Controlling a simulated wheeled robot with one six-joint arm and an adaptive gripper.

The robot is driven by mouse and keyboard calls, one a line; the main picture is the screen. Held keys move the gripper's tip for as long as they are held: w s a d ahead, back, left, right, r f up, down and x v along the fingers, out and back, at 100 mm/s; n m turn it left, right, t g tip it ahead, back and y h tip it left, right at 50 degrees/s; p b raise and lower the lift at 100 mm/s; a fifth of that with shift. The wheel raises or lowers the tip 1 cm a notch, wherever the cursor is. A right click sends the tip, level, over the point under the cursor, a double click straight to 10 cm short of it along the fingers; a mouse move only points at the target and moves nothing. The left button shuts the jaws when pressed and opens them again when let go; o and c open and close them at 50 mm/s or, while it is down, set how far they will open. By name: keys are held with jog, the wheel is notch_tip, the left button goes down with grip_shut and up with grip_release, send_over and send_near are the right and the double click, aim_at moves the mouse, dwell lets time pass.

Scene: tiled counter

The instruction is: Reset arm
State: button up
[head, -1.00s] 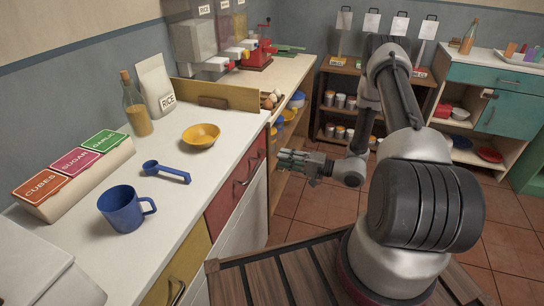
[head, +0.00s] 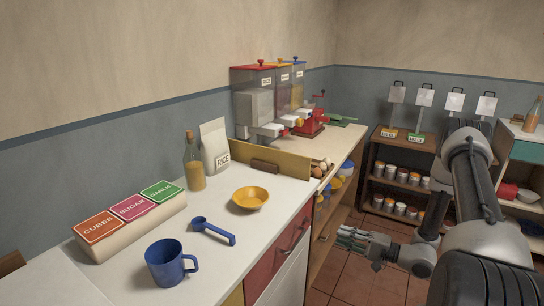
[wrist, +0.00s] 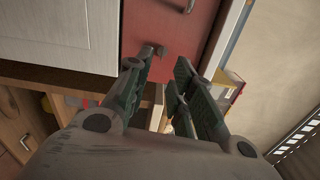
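My gripper (head: 352,238) is held out in the air beside the counter's front, at the right of the blue measuring scoop and the yellow bowl. In the wrist view my gripper (wrist: 167,62) shows both fingers with a gap between them and nothing held. A red drawer front (wrist: 175,30) lies beyond the fingertips. My arm (head: 470,200) reaches in from the right of the head view, bent at the elbow.
On the counter (head: 225,275) stand a blue mug (head: 167,265), a blue scoop (head: 213,231), a yellow bowl (head: 251,199), a bottle (head: 194,168), a rice bag (head: 214,147) and labelled boxes (head: 130,215). Dispensers (head: 255,110) stand behind. A shelf with jars (head: 400,178) is at the back. Floor (head: 350,285) lies below the gripper.

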jog(key=s+a+f+m+g+y, duration=0.1)
jog(key=s+a+m+g, duration=0.1)
jog(key=s+g, duration=0.5)
jog(key=s+d+r+n+g+h, duration=0.2)
jog(key=s+r+g, duration=0.4)
jog(key=s, duration=0.4)
jog(key=s+d+r+n+h, duration=0.25)
jog(key=d+r+h, duration=0.2)
jog(key=r, duration=0.45)
jog(key=s+d+r+n+h, duration=0.2)
jog(key=s+d+r+h, duration=0.15)
jog(key=r+h, duration=0.35)
notch_tip(320, 180, up, 15)
jog(key=s+a+n+t+h, duration=0.2)
jog(key=n+t, duration=0.2)
jog(key=t, duration=0.3)
jog(key=shift+s+a, duration=0.15)
jog(key=shift+s, duration=0.15)
